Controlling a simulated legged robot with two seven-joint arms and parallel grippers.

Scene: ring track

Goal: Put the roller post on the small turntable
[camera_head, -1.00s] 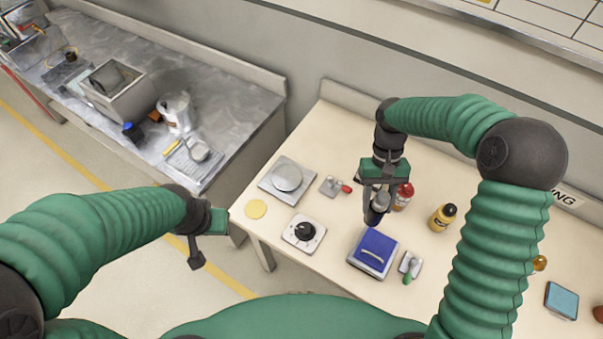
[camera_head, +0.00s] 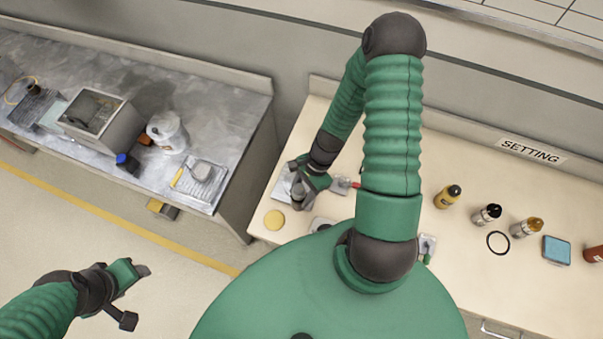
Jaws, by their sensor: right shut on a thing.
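My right gripper (camera_head: 297,190) reaches down at the left part of the cream table and is shut on the roller post (camera_head: 298,199), a small greyish piece mostly hidden by the fingers. The small turntable (camera_head: 282,187), a grey square plate, lies under and beside this gripper, and its round top is largely covered. I cannot tell whether the post touches the turntable. My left gripper (camera_head: 138,296) is open and empty over the floor at lower left, away from the table.
A yellow disc (camera_head: 274,220) lies in front of the turntable. My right arm hides the table's middle. Bottles (camera_head: 448,197), a black ring (camera_head: 498,242) and a teal block (camera_head: 556,250) stand to the right.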

